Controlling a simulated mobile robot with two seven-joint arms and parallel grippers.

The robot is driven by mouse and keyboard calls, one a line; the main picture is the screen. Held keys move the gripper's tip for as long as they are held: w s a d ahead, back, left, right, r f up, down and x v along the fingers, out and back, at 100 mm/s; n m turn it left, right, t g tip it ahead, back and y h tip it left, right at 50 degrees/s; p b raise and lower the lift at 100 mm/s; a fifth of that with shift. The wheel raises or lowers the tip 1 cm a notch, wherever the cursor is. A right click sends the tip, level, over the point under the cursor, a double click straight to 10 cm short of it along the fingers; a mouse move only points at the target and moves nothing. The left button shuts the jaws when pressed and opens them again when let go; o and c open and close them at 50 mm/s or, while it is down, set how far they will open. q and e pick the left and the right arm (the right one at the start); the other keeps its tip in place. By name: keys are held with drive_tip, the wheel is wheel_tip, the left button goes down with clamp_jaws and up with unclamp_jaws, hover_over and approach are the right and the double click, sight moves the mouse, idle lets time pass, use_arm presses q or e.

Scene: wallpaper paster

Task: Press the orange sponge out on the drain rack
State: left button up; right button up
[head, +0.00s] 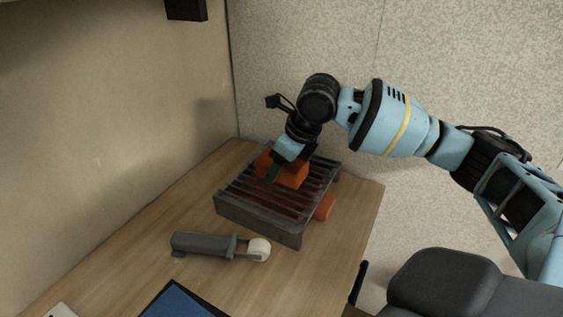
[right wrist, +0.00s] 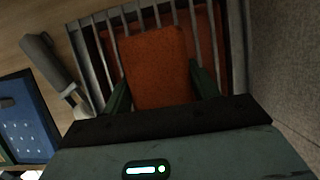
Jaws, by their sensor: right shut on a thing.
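The orange sponge (head: 292,174) is at the top of the drain rack, towards its far end. It also shows in the right wrist view (right wrist: 153,65), between the two fingers. The drain rack (head: 258,223) is a dark metal box with a grille of parallel bars, standing on the wooden table. My right gripper (head: 273,172) points down at the rack and is shut on the sponge (right wrist: 155,85). I cannot tell whether the sponge presses on the bars or hangs just above them. My left gripper is in neither view.
A grey-handled tool with a white roller (head: 259,249) lies on the table in front of the rack. An orange cylindrical thing (head: 325,208) is at the rack's right side. A blue tray (head: 180,302) is at the near edge. Walls stand to the left and behind.

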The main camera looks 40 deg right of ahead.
drive_tip(key=shift+f, duration=0.35)
drive_tip(key=shift+s+f, duration=0.1)
drive_tip(key=shift+f, duration=0.15)
idle(0.7)
wheel_tip(320, 180, up, 2)
drive_tip(key=p, duration=0.2)
drive_tip(key=shift+r+p, duration=0.1)
drive_tip(key=shift+p, duration=0.2)
drive_tip(key=shift+r+p, duration=0.9)
drive_tip(key=shift+p, duration=0.1)
wheel_tip(320, 180, up, 2)
drive_tip(key=shift+r+p, duration=0.2)
drive_tip(key=shift+p, duration=1.05)
drive_tip(key=shift+r+p, duration=0.6)
drive_tip(key=shift+p, duration=0.05)
drive_tip(key=shift+f, duration=0.1)
drive_tip(key=shift+f, duration=0.1)
